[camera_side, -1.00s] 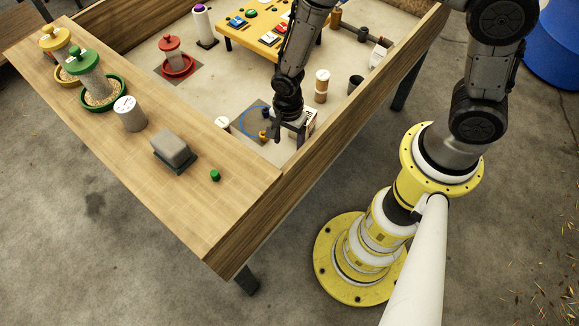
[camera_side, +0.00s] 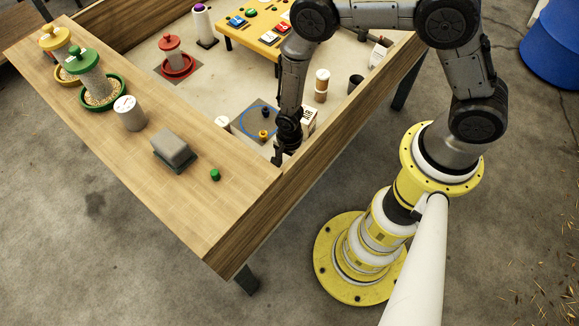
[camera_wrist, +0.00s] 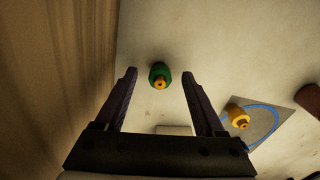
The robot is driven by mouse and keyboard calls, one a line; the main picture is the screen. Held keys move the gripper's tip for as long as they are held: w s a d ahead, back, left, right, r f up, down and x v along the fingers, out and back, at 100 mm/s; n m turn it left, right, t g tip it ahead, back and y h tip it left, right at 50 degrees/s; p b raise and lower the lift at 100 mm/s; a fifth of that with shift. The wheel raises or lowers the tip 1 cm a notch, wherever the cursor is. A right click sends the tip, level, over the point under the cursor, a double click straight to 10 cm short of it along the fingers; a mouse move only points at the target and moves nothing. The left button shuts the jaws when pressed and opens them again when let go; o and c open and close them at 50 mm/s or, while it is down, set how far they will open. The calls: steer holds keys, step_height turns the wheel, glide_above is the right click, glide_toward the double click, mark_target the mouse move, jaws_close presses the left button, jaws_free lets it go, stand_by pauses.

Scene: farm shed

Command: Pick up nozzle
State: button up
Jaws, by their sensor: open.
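In the wrist view a small green nozzle with an orange tip (camera_wrist: 159,77) stands on the pale floor of the work box. It sits between my fingertips in the picture, with space on both sides. A yellow nozzle-like piece with an orange tip (camera_wrist: 237,117) is to the right on a grey mat with a blue ring; it also shows in the side view (camera_side: 263,135). My gripper (camera_wrist: 160,73) is open and empty, above the floor. In the side view my gripper (camera_side: 280,157) is low beside the front wooden wall; the green nozzle cannot be made out there.
The wooden wall (camera_wrist: 60,70) runs close along the left in the wrist view. The side view shows a white box (camera_side: 308,117) just right of my gripper, the grey mat (camera_side: 247,121) behind it, and a small green cap (camera_side: 215,175) on the wooden ledge (camera_side: 235,215).

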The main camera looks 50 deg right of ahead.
steer(key=shift+f, duration=0.25)
jaws_close()
stand_by(0.3)
